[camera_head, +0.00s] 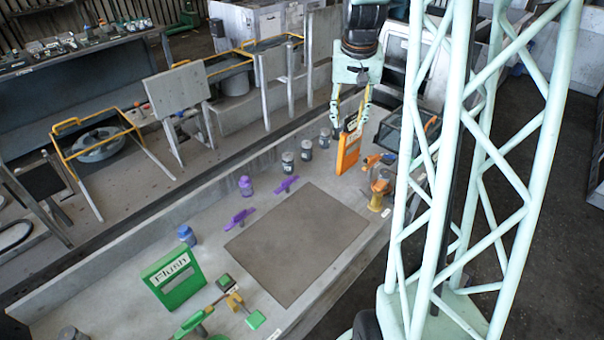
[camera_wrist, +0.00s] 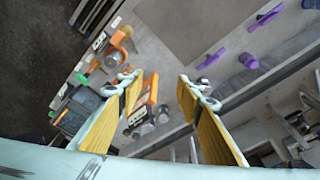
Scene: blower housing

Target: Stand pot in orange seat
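My gripper (camera_head: 350,108) hangs above the far part of the bench, fingers apart with nothing between the tips. In the wrist view its yellow-padded fingers (camera_wrist: 165,82) are spread wide. Several small pots stand upright along the bench's back side: dark ones (camera_head: 288,162) nearest my gripper, a purple one (camera_head: 246,186), and a blue one (camera_head: 187,235). The dark pots also show in the wrist view (camera_wrist: 163,113). An orange upright panel (camera_head: 347,153) stands below my gripper, and an orange fixture (camera_head: 379,188) is nearer the right edge. I cannot tell which is the seat.
A brown mat (camera_head: 298,240) lies bare on the bench. Two purple clamps (camera_head: 240,217) lie by its far edge. A green "Flush" panel (camera_head: 173,278) and green-yellow clamps (camera_head: 240,307) stand at the near left. A dark mesh bin (camera_head: 398,132) is right of my gripper.

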